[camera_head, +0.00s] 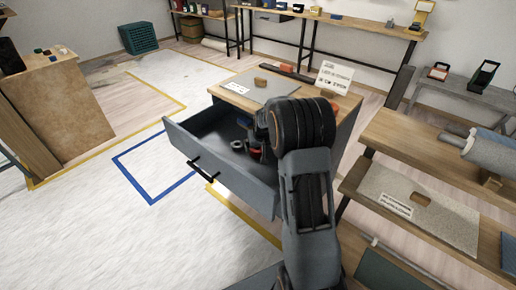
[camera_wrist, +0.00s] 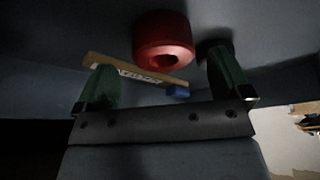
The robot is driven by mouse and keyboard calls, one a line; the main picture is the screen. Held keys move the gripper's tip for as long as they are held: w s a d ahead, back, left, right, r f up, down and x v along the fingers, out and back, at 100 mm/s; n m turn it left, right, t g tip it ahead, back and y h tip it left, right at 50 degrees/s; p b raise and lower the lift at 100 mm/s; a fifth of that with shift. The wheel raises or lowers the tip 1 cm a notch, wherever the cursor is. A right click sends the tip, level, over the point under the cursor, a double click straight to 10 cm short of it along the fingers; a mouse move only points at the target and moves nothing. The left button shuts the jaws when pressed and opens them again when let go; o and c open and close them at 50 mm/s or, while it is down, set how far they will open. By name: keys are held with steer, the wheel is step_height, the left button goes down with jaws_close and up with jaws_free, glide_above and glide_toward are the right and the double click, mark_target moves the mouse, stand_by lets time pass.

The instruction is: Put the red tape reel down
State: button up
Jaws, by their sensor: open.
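The reel is just beyond and between the fingertips, with no clear contact on either side. In the head view my gripper is down in the drawer, mostly hidden behind my wrist.
The drawer (camera_head: 212,168) has raised walls around my gripper. A grey ring (camera_head: 237,145) lies in it, left of the reel. In the wrist view a lettered wooden strip (camera_wrist: 112,70) and a small blue piece (camera_wrist: 178,91) show. The worktop above holds a grey sheet (camera_head: 247,87).

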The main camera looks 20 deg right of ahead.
steer(key=s+a+r+p, duration=0.1)
steer(key=s+a+r, duration=0.7)
steer(key=s+r, duration=0.5)
steer(key=s+a+n, duration=0.1)
steer(key=s+a, duration=0.1)
steer(key=s, duration=0.5)
steer(key=s+a+g, duration=0.1)
steer(key=s+a, duration=0.2)
steer(key=s, duration=0.4)
steer(key=shift+s+a+r+n, duration=0.15)
steer(key=shift+s+a+n, duration=0.1)
steer(key=shift+n, duration=0.15)
steer(key=shift+r+g, duration=0.1)
steer(key=shift+g, duration=0.2)
